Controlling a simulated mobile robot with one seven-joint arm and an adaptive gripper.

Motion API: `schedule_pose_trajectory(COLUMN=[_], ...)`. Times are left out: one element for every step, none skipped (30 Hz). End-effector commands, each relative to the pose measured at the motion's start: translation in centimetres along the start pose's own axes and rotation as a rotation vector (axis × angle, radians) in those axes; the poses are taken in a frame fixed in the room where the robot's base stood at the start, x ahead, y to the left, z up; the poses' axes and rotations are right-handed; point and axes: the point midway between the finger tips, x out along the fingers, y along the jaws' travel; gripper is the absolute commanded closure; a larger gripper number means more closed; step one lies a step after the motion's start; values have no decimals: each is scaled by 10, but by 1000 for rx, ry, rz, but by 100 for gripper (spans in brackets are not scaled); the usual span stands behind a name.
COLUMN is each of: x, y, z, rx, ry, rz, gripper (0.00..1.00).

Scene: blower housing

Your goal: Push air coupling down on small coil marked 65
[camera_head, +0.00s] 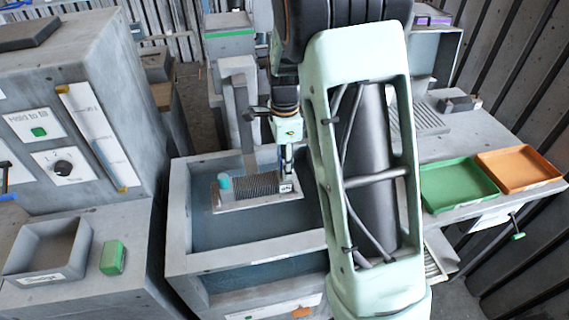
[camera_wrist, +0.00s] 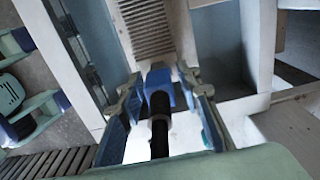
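A dark ribbed coil (camera_head: 255,184) lies on a pale plate (camera_head: 245,205) over the tank, with a teal cap (camera_head: 224,182) at its left end and a small white label (camera_head: 286,188) at its right end. The label is too small to read. My gripper (camera_head: 287,158) points down at the coil's right end. In the wrist view my gripper (camera_wrist: 160,82) is closed around a blue air coupling (camera_wrist: 159,84) with a black hose (camera_wrist: 160,132). The ribbed coil (camera_wrist: 146,25) shows just beyond it. I cannot tell whether the coupling touches the coil.
The grey tank (camera_head: 178,215) holds dark water around the plate. A green tray (camera_head: 455,205) and an orange tray (camera_head: 520,188) stand on the right bench. On the left are a control cabinet (camera_head: 130,100), an open grey bin (camera_head: 48,268) and a green block (camera_head: 113,257).

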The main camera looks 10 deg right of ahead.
Motion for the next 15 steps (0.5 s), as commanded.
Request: schedule_pose_trajectory(x=[0,0,0,0,0,0,0,0,0,0,-2,-4,-7,-10,-16], y=[0,0,0,0,0,0,0,0,0,0,0,0,0,0,-1], z=[0,0,0,0,0,0,0,0,0,0,0,0,0,0,0], rx=[0,0,0,0,0,0,0,0,0,0,0,0,-1,-1,-1], ry=[0,0,0,0,0,0,0,0,0,0,0,0,0,0,0], rz=[0,0,0,0,0,0,0,1,1,1,0,0,0,-1,-2], gripper=[60,59,59,59,59,59,59,59,59,59,59,59,59,59,59])
